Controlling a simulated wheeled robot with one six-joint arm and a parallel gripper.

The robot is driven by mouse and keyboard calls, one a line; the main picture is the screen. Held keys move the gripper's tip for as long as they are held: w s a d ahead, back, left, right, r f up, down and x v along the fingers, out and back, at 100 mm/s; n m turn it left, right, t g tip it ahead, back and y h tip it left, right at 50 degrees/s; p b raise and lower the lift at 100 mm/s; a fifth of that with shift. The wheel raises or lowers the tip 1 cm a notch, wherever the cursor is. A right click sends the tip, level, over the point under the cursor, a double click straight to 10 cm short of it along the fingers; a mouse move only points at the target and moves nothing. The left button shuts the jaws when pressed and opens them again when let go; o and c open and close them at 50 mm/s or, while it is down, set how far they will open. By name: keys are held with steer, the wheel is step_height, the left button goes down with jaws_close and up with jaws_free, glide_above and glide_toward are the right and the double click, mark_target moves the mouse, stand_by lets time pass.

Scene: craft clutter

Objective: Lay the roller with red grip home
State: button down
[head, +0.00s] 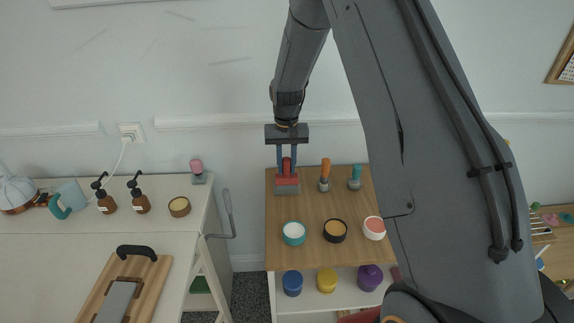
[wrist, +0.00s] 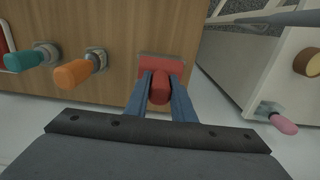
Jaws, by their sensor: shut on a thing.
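The roller with red grip (head: 287,181) is at the left back of the wooden tabletop in the head view, its grip pointing up. My gripper (head: 287,167) reaches down from above and is shut on the red grip. In the wrist view the red grip (wrist: 160,88) is between the fingers of my gripper (wrist: 161,88). A wide red part and a grey edge show beyond the grip, against the wood. I cannot tell whether the roller touches the tabletop.
The wooden tabletop (head: 315,257) also bears an orange-handled tool (head: 325,172), a teal-handled tool (head: 355,178) and three small pots. A pink-handled tool (head: 197,168) stands on the white cabinet to the left, across a gap. The tabletop's left part in front of the roller is clear.

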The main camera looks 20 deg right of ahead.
steer(key=c, duration=1.4)
jaws_free()
steer(key=shift+c, duration=0.2)
steer(key=shift+r+b, duration=1)
steer(key=shift+r, duration=2.9)
steer(key=shift+s, duration=0.1)
steer(key=s+r+n, duration=0.1)
steer(key=s+n, duration=0.1)
steer(key=s, duration=2.6)
steer(key=shift+s+r+t, duration=0.15)
steer(key=shift+s+t, duration=0.2)
steer(key=shift+t, duration=0.05)
